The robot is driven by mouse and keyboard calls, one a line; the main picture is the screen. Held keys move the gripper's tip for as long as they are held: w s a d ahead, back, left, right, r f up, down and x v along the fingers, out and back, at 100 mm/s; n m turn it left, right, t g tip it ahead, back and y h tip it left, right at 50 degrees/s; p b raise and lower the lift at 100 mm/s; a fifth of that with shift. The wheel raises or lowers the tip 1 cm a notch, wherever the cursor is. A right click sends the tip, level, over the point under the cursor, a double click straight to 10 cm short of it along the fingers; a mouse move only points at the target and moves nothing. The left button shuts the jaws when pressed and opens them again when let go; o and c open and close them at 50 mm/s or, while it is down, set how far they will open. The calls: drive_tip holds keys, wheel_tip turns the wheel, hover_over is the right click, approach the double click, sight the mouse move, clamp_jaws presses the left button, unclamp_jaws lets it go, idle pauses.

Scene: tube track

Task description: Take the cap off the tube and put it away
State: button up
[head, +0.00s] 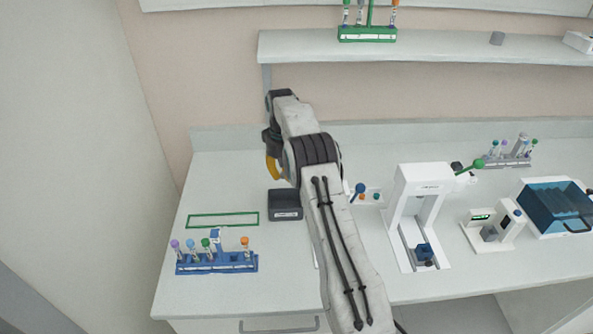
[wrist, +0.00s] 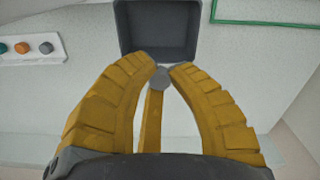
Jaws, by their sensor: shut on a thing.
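In the wrist view my gripper (wrist: 162,72) has its yellow fingertips closed on a small grey round piece, which looks like a cap (wrist: 160,79). No tube shows below it. In the head view my gripper (head: 273,168) is mostly hidden behind my arm, above and slightly left of a dark open bin (head: 286,214). The same bin (wrist: 158,52) lies just beyond the fingertips in the wrist view. A blue rack (head: 217,267) at the front left holds several tubes with coloured caps. I cannot tell which tube the grey piece came from.
A green rectangular outline (head: 223,226) marks the bench behind the blue rack. A white strip with round coloured pieces (wrist: 32,49) lies beside the bin. A white stand (head: 424,173) and a blue-lidded box (head: 556,206) are on the right. A shelf (head: 430,46) hangs above.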

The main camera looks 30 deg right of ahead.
drive_tip(key=shift+f, duration=0.15)
drive_tip(key=shift+f+b, duration=1.7)
drive_tip(key=shift+f, duration=1.15)
drive_tip(key=o, duration=0.7)
drive_tip(key=shift+o, duration=0.2)
drive_tip(key=shift+r, duration=0.1)
drive_tip(key=shift+r, duration=3.7)
